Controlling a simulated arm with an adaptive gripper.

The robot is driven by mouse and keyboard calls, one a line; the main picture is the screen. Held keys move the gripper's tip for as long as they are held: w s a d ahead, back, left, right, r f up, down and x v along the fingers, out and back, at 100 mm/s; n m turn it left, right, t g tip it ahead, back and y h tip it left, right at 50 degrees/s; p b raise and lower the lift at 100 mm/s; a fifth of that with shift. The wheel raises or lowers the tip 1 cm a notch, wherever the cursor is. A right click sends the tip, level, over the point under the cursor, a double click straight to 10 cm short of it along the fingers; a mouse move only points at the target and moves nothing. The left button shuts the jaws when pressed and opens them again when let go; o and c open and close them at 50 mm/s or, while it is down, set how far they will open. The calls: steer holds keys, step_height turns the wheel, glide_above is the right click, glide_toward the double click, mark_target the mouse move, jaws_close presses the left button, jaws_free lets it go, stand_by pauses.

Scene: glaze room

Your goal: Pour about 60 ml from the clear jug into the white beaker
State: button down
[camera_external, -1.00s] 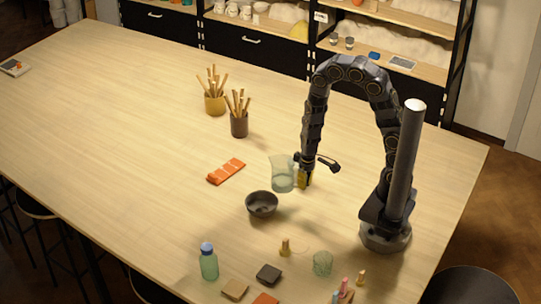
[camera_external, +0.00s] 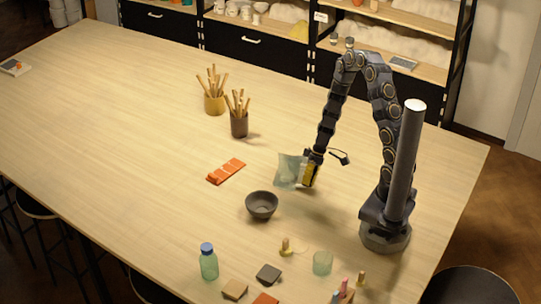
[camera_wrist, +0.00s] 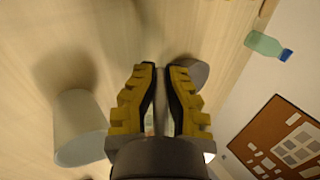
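The clear jug (camera_external: 287,171) is pale and see-through, with a faint green tint, in the middle of the external view. It leans and is no longer upright. My gripper (camera_external: 310,172) is against its right side, shut on it. In the wrist view, my yellow fingers (camera_wrist: 160,72) are close together with something pale between them. A pale grey vessel (camera_wrist: 78,128) beside them seems to be the jug. The liquid level cannot be made out. No plainly white beaker shows; a pale see-through cup (camera_external: 322,262) stands at the front right. A stream of liquid is not visible.
A dark bowl (camera_external: 262,205) stands just in front of the jug. A blue-capped bottle (camera_external: 208,262) and small tiles (camera_external: 269,274) lie nearer the front edge. An orange strip (camera_external: 226,171) and tool pots (camera_external: 239,123) are to the left.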

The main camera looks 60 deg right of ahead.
steer(key=shift+d+f+y, duration=0.2)
steer(key=shift+d+y, duration=0.1)
steer(key=shift+d, duration=0.05)
steer(key=shift+d+r+y, duration=0.1)
steer(key=shift+y, duration=0.2)
steer(key=r+y, duration=0.1)
steer(key=y, duration=0.2)
steer(key=shift+r+n+p, duration=0.35)
steer(key=shift+r+n, duration=0.05)
steer(key=shift+w+f+n+y+p, duration=0.1)
steer(key=shift+f+n+y+p, duration=0.25)
steer(key=shift+y, duration=0.35)
steer(key=shift+p, duration=0.3)
steer(key=shift+d+r+n+y+p, duration=0.1)
steer(key=shift+r+n+y+p, duration=0.3)
steer(key=shift+y+p, duration=0.55)
steer(key=shift+d+r+y, duration=0.1)
steer(key=shift+d+y, duration=0.1)
steer(key=shift+y, duration=0.15)
steer(key=shift+p, duration=0.5)
